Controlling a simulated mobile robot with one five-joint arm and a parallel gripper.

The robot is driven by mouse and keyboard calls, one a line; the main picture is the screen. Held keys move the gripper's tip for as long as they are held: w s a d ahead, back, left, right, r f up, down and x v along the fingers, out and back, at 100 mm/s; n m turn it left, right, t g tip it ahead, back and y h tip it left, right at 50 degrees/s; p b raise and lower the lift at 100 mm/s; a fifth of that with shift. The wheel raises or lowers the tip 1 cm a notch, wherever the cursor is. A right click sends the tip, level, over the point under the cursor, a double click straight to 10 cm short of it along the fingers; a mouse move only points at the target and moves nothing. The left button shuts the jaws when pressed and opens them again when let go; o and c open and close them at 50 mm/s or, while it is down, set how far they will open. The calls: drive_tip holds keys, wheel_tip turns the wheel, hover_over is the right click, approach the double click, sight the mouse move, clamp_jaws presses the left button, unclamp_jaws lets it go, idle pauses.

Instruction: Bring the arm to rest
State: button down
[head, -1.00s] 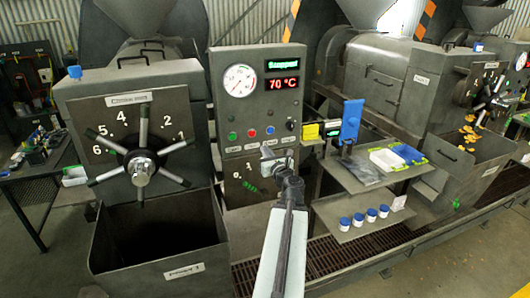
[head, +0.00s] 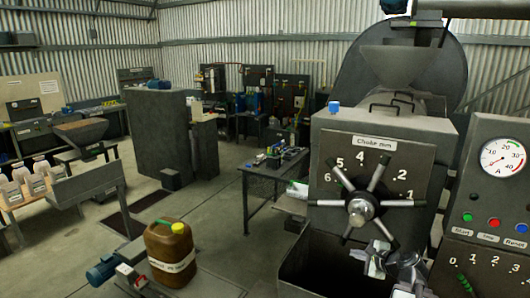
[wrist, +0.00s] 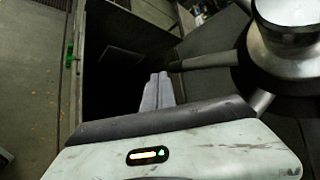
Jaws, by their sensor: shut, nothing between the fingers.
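My gripper (wrist: 157,90) shows in the wrist view as two pale fingers pressed together, with nothing between them. Behind the fingers is the dark inside of an open bin. In the head view my gripper (head: 374,266) is small at the lower right, in front of the choke panel and below the spoked handwheel (head: 361,207). A wheel hub (wrist: 290,20) and a spoke (wrist: 208,61) are close to the right of the fingers in the wrist view. I cannot tell whether the gripper touches anything.
The open bin (head: 303,262) stands under the choke panel (head: 395,160). A control panel (head: 487,215) with a gauge is at the right edge. A brown jerrycan (head: 170,254) stands at the lower left. A dark work table (head: 262,172) is left of the press. Open floor lies between.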

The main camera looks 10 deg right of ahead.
drive_tip(key=a+f+n+g+y, duration=0.1)
drive_tip(key=a+f+n+g, duration=0.2)
drive_tip(key=a, duration=0.5)
drive_tip(key=a+f+n+g+y, duration=0.1)
drive_tip(key=a+f+n, duration=0.2)
drive_tip(key=a+n, duration=0.3)
drive_tip(key=s+a+f+n+g+h, duration=0.1)
drive_tip(key=s+a+f+n+g, duration=0.2)
drive_tip(key=a+n, duration=0.3)
drive_tip(key=s+a+f+n+g+h, duration=0.2)
drive_tip(key=a+n, duration=0.4)
drive_tip(key=a, duration=0.5)
drive_tip(key=s+f+g+b, duration=0.1)
drive_tip(key=s+g, duration=0.1)
drive_tip(key=shift+s+a+f+n+g+h, duration=0.2)
drive_tip(key=shift+s+f+n+g+h, duration=0.1)
drive_tip(key=shift+s+f+n, duration=0.1)
drive_tip(key=shift+w+d, duration=0.1)
